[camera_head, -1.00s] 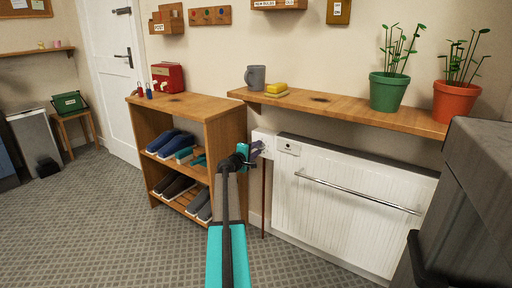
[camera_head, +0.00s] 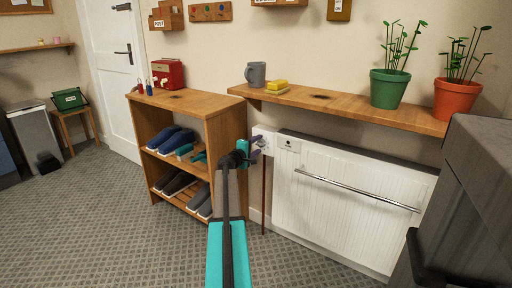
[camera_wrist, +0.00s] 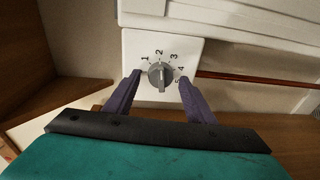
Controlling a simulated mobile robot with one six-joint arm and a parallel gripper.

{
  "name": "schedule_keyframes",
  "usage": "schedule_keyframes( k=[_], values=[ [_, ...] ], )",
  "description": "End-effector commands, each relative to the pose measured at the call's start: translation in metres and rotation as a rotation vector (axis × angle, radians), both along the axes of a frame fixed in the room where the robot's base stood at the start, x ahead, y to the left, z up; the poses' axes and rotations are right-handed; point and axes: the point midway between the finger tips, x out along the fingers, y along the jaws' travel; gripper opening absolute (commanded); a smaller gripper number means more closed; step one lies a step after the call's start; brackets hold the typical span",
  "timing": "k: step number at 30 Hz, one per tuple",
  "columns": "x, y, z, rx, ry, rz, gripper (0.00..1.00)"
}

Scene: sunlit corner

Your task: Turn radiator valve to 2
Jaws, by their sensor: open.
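The radiator valve is a round grey knob (camera_wrist: 161,75) on a white plate (camera_wrist: 190,48), with numbers 1 to 5 around its upper and right side. A pale ridge on the knob runs roughly up and down in the wrist view, in line with the 2. I cannot tell which end is the pointer. My gripper (camera_wrist: 160,88) is open, with one dark purple finger on each side of the knob and a visible gap to it. In the head view my gripper (camera_head: 257,147) is in front of the white valve box (camera_head: 266,132), which it partly hides.
The white radiator (camera_head: 345,200) with a rail is right of the valve. A wooden shelf (camera_head: 340,108) above holds a mug, sponge and plants. A shoe rack (camera_head: 225,130) stands close on the left. A dark grey block (camera_head: 480,180) is at the right.

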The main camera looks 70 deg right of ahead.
Motion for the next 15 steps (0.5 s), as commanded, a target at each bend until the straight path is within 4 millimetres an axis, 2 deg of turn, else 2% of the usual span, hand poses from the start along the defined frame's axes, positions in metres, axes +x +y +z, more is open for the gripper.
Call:
schedule_keyframes(
  k=[8, 15],
  values=[
    [0.003, 0.015, 0.001, 0.001, 0.000, 0.001, 0.50],
    [0.006, 0.040, 0.004, 0.000, 0.000, 0.000, 0.50]
  ],
)
